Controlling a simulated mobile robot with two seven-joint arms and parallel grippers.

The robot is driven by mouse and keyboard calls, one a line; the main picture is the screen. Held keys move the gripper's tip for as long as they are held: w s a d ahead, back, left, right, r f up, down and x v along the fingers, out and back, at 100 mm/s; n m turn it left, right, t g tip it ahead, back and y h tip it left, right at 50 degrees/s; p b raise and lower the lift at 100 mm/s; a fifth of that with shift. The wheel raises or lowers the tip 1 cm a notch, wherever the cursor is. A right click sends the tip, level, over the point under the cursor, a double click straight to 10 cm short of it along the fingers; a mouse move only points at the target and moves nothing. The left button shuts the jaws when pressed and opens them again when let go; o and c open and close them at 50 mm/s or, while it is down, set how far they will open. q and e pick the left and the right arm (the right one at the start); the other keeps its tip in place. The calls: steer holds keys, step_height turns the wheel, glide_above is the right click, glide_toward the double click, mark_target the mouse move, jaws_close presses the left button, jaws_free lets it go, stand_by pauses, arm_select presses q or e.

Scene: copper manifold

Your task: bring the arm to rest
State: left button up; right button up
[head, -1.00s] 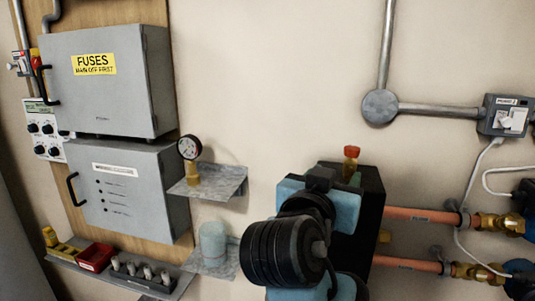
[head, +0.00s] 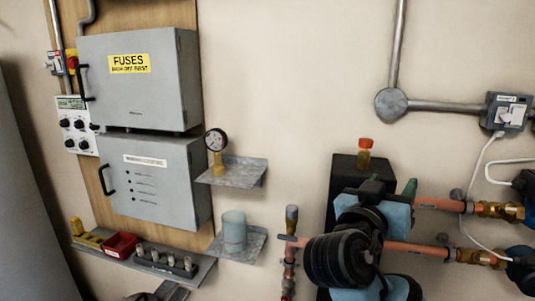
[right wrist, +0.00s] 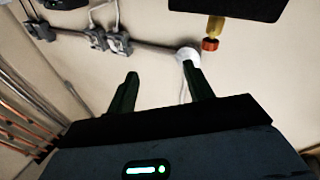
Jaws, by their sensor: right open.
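My right arm's dark wrist with blue-grey panels stands in front of the copper pipes (head: 440,204) and black box (head: 345,172) in the head view. A green fingertip of my right gripper (head: 410,187) shows beyond it. In the right wrist view both fingers of the gripper (right wrist: 160,75) are spread apart with nothing between them. That view looks upside-down at the wall, with a red-capped brass fitting (right wrist: 210,30) apart from the fingers. The fitting stands upright on the black box in the head view (head: 365,152).
A fuse box (head: 145,95) and second grey cabinet (head: 155,190) hang at left. A gauge (head: 216,142) stands on an upper shelf (head: 238,176), a pale cup (head: 234,230) on a lower one. A red tray (head: 121,245) sits at lower left. Bare wall lies above my arm.

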steer(key=s+d+r+g+h, duration=0.2)
steer(key=d+h, duration=0.4)
steer(key=d, duration=0.9)
steer(key=w+f+n+t+y, duration=0.35)
steer(key=f+n+y, duration=0.45)
steer(key=f, duration=0.8)
steer(key=s+a+f+n+g+y, duration=0.1)
steer(key=s+f+n+y, duration=0.15)
steer(key=f, duration=0.75)
steer(key=s+a+f+n+g+y, duration=0.2)
steer(key=f+y, duration=0.2)
steer(key=f, duration=0.6)
steer(key=s+a+f+n+g+y, duration=0.1)
steer(key=s+f+g+y, duration=0.15)
steer(key=s+f, duration=0.85)
steer(key=s+f+g+y, duration=0.2)
steer(key=s+f+y, duration=0.2)
steer(key=s+f, duration=0.75)
steer(key=s+a+r+m, duration=0.2)
steer(key=a+m, duration=0.3)
steer(key=a, duration=0.7)
steer(key=shift+s+r+t, duration=0.15)
steer(key=shift+s+t, duration=0.25)
steer(key=shift+s, duration=0.25)
steer(key=shift+a, duration=0.1)
